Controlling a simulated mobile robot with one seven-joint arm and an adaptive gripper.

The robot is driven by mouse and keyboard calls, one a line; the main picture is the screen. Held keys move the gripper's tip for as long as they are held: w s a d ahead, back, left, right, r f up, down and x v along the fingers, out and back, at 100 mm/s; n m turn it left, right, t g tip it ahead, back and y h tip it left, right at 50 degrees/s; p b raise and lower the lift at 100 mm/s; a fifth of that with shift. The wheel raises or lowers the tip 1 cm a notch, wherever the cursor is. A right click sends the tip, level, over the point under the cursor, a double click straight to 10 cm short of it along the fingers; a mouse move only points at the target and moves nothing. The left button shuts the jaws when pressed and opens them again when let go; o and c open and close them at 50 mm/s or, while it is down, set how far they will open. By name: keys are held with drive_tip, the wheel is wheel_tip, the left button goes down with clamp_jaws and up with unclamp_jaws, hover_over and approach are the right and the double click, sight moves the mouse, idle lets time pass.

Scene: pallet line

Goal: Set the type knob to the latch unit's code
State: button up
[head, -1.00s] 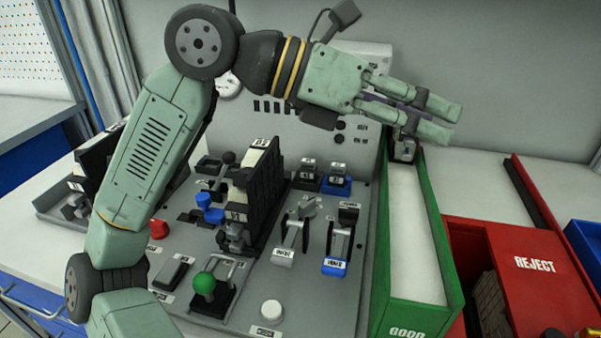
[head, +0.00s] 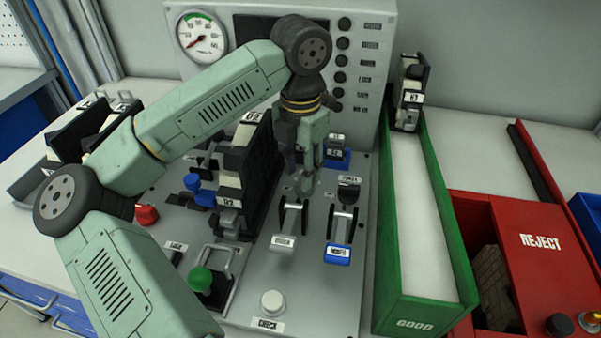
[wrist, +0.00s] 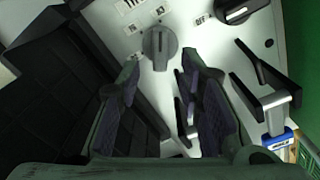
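A grey knob (wrist: 159,45) with small number labels around it sits on the panel in the wrist view; one label looks like 63. The black latch unit (head: 259,172) stands upright in the panel, left of my gripper, with white labels too small to read surely. Its dark side fills the left of the wrist view (wrist: 60,95).
A black knob (wrist: 238,11) marked OFF lies right of the grey one. Two levers, white-tipped (head: 283,243) and blue-tipped (head: 338,254), stand nearby. A green GOOD chute (head: 439,225) holds another unit (head: 409,95) at its far end. A red REJECT bin (head: 535,250) is further right.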

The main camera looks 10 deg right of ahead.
drive_tip(key=shift+f, duration=1.4)
drive_tip(key=shift+c, duration=0.3)
clamp_jaws()
